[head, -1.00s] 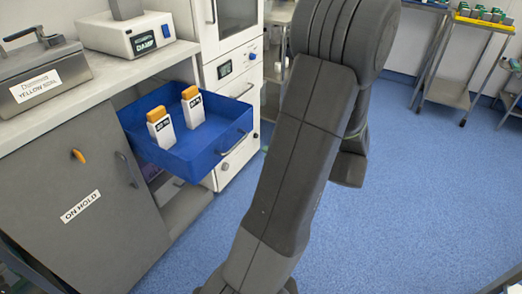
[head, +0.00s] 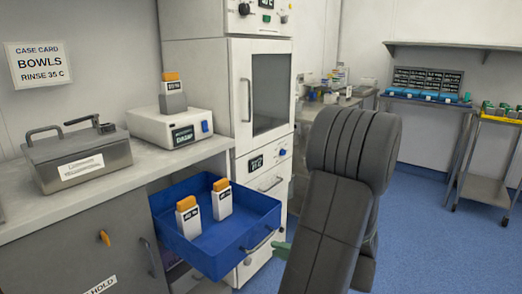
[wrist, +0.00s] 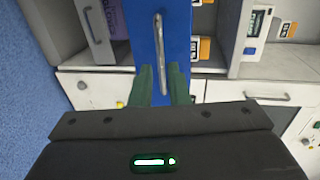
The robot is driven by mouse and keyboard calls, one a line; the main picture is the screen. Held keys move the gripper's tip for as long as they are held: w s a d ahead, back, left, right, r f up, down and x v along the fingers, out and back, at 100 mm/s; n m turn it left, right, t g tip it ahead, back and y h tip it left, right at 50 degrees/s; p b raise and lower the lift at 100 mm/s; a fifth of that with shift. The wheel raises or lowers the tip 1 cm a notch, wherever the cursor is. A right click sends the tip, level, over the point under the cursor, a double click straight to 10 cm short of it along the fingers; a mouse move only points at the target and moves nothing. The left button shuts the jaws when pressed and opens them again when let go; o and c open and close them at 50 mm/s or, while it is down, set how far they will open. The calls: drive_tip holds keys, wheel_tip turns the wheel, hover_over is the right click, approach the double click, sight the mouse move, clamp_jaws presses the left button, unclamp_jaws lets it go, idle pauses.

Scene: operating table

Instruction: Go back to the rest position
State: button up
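My gripper (wrist: 163,78) is open, with its two green fingers apart and nothing held between them. In the wrist view the blue drawer's front (wrist: 172,20) and its grey handle (wrist: 158,48) lie ahead of the gap. The handle lines up with the gap; I cannot tell how far off it is. In the head view a green finger (head: 281,250) shows just right of the pulled-out blue drawer (head: 200,252), near its handle (head: 258,242). My arm hides the rest of the gripper there. Two white, orange-topped containers (head: 188,217) (head: 222,199) stand upright in the drawer.
A metal box (head: 78,160) and a white device (head: 170,128) sit on the counter (head: 120,186) at left. A tall white cabinet (head: 262,90) stands behind the drawer. A trolley (head: 488,160) is at the far right. Blue floor (head: 420,230) is open on the right.

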sight(262, 244)
drive_tip(key=b+x, duration=0.1)
drive_tip(key=x, duration=0.6)
drive_tip(key=shift+w+a, duration=0.1)
drive_tip(key=shift+a, duration=0.05)
